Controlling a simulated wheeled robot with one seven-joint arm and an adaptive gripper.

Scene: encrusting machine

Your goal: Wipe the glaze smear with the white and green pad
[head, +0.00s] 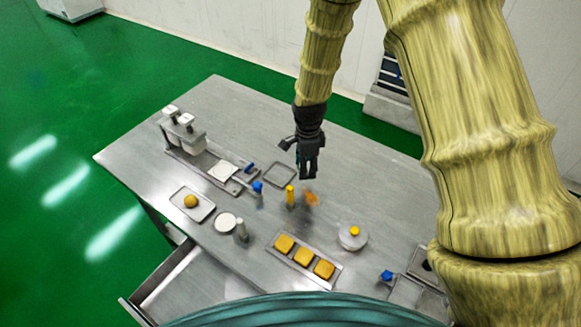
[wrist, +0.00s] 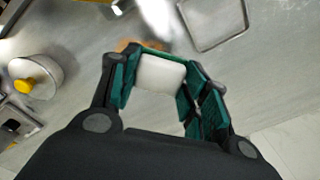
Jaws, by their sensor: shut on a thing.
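My gripper (head: 308,170) hangs over the middle of the steel table. In the wrist view its fingers (wrist: 160,85) are shut on the white and green pad (wrist: 160,74). Only the pad's white part shows clearly; any green part is hard to tell from the green fingers. The glaze smear (head: 312,199) is an orange-brown patch on the table, just below the gripper in the head view. In the wrist view part of the smear (wrist: 126,45) shows beyond the fingertips, partly hidden by them. I cannot tell whether the pad touches the table.
A tray of yellow squares (head: 329,284) lies in front.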

